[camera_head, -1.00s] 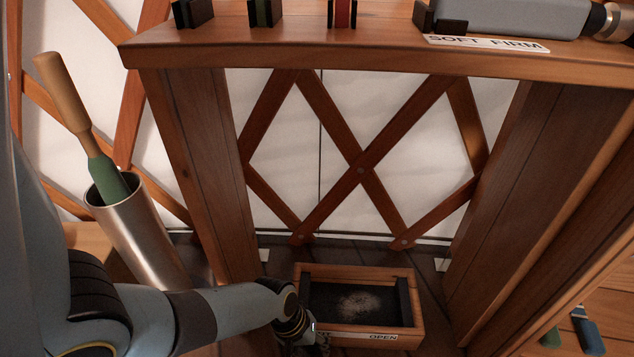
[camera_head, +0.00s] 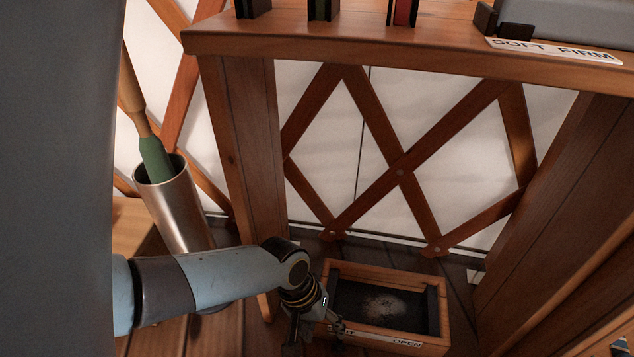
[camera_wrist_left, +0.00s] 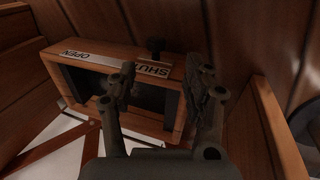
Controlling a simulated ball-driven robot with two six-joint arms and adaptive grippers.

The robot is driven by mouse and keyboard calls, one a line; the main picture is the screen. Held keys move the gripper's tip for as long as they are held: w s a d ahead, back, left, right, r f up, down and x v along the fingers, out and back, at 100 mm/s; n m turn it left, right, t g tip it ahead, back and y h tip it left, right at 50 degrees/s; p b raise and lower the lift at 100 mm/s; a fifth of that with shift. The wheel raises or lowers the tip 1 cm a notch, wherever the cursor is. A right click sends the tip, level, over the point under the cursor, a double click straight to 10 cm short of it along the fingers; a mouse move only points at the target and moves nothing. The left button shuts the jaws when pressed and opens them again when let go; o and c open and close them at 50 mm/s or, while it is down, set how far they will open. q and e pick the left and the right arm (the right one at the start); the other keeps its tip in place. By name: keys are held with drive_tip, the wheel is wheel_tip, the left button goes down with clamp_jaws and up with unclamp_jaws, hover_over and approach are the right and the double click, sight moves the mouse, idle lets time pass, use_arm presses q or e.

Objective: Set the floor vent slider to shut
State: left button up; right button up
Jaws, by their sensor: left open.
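The floor vent (camera_head: 437,329) is a low wooden box with a dark inside and pale specks in the middle. Its front edge carries a label strip (camera_head: 406,342) reading OPEN at the right; the left end is partly hidden by my gripper. In the left wrist view the strip (camera_wrist_left: 112,61) appears upside down, with SHUT at the right. A small dark knob (camera_wrist_left: 154,46), seemingly the slider, stands beside the word SHUT. My left gripper (camera_head: 316,338) is open at the box's front left corner. Its fingers (camera_wrist_left: 162,72) are apart in front of the SHUT end; contact cannot be told.
A wooden shelf (camera_head: 430,52) with a SOFT FIRM label spans above the vent. Wooden uprights stand left (camera_head: 245,150) and right (camera_head: 560,200) of it. A metal cylinder (camera_head: 182,212) holding a green and wooden tool (camera_head: 150,140) stands at left. Lattice wall (camera_head: 400,172) lies behind.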

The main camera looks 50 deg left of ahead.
use_arm(q)
drive_tip(key=v, duration=0.4)
idle(0.5)
